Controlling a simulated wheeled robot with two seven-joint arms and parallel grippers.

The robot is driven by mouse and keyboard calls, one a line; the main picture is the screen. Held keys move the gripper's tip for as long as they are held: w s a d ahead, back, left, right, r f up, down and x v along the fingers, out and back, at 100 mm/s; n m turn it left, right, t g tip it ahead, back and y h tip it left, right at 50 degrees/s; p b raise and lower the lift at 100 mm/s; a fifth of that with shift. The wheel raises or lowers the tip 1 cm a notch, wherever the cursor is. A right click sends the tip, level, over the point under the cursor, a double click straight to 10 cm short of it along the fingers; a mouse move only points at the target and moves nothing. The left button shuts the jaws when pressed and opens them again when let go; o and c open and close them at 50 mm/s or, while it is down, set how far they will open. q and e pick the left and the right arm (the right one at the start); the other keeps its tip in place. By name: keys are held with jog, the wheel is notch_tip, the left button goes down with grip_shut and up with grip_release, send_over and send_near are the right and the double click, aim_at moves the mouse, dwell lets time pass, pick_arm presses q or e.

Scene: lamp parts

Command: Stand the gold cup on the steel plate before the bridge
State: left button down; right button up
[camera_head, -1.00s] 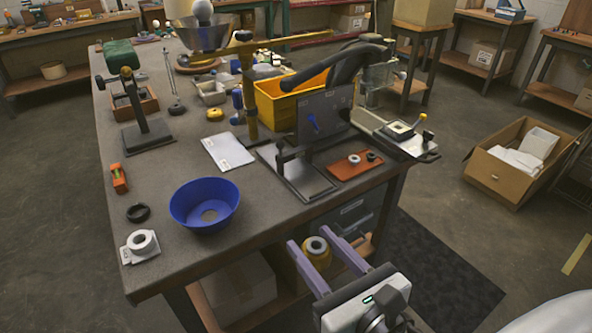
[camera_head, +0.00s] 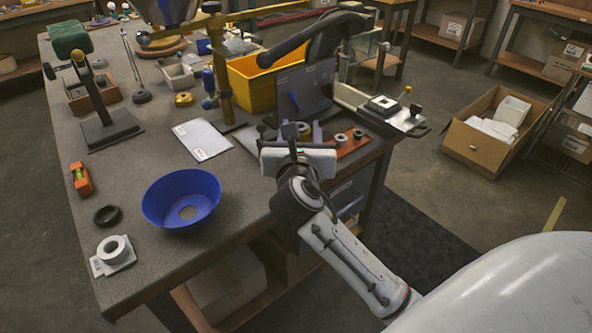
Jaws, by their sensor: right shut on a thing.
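My right gripper (camera_head: 301,130) is over the right front part of the bench, its purple fingers pointing away from me. It is shut on the gold cup (camera_head: 303,129), of which only a little of the round top shows between the fingers. The steel plate lies at this part of the bench and is mostly hidden behind my gripper. I cannot tell whether the cup touches the plate. The bridge cannot be made out clearly behind my gripper. My left gripper is not in view.
A blue bowl (camera_head: 181,199) stands on the bench left of my arm. A white sheet (camera_head: 202,139), a yellow bin (camera_head: 262,84) and a dark upright panel (camera_head: 304,92) are nearby. An orange-brown mat (camera_head: 350,143) with small rings lies just right of the gripper.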

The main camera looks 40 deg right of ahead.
jog(key=shift+w+d+r+m, duration=0.1)
jog(key=shift+w+d+m, duration=0.2)
jog(key=shift+w, duration=0.3)
jog(key=shift+w+g+h, duration=0.2)
jog(key=shift+g+h, duration=0.1)
notch_tip(320, 180, down, 6)
jog(key=shift+d+r+b, duration=0.1)
jog(key=shift+r+b, duration=0.05)
jog(key=shift+b, duration=0.7)
jog(key=shift+f, duration=0.5)
notch_tip(320, 180, down, 3)
jog(key=shift+f+b, duration=0.1)
jog(key=shift+b, duration=0.45)
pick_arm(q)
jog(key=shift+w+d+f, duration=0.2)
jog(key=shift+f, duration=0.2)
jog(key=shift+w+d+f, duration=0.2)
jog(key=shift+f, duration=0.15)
